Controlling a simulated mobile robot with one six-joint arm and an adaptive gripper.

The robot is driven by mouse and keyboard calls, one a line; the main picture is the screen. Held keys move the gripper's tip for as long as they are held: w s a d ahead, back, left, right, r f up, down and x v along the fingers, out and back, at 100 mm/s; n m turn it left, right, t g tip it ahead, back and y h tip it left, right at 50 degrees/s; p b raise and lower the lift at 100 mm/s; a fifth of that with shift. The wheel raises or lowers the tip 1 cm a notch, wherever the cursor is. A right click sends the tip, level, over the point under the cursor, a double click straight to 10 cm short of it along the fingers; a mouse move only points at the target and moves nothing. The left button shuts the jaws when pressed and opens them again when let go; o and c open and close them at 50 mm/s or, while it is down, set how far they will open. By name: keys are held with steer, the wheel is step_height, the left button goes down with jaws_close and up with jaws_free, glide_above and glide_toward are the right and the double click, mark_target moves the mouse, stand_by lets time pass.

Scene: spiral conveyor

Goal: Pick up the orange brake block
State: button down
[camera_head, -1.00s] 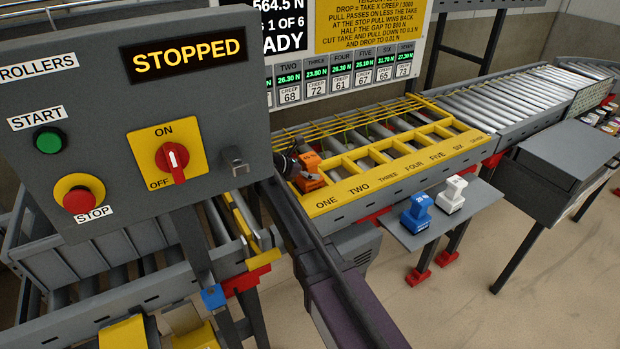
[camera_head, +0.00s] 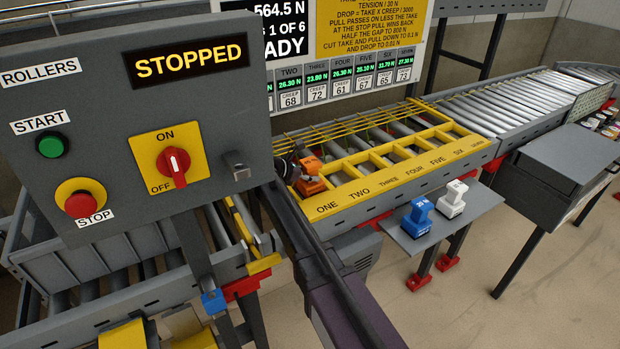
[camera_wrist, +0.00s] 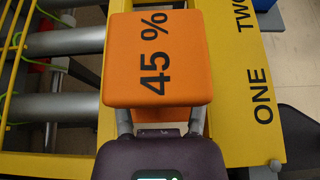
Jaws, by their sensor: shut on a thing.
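The orange brake block (camera_head: 311,174) is at the left end of the yellow slotted frame (camera_head: 352,204), by the label ONE. In the wrist view the block (camera_wrist: 158,62) shows its orange top marked "45 %". My gripper (camera_head: 294,170) reaches it from the left in the head view. In the wrist view my gripper (camera_wrist: 160,124) is shut on the block, its two fingers below the orange top. The lower part of the block is hidden, and I cannot tell whether it still touches the frame or slot.
A blue block (camera_head: 418,216) and a white block (camera_head: 453,198) stand on a grey shelf (camera_head: 484,207) in front of the conveyor. Yellow cords (camera_head: 345,128) run above the rollers. The control panel (camera_head: 100,150) reads STOPPED and fills the upper left.

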mark_target(305, 163)
steer(key=shift+w+r, duration=0.1)
steer(key=shift+r, duration=0.1)
steer(key=shift+d+r+p, duration=0.1)
steer(key=shift+r+p, duration=1.55)
steer(key=shift+p, duration=0.25)
steer(key=s+a+r+p, duration=0.1)
steer(key=s+a, duration=0.2)
steer(key=s, duration=1.2)
steer(key=shift+s+r, duration=0.15)
steer(key=shift+s, duration=0.25)
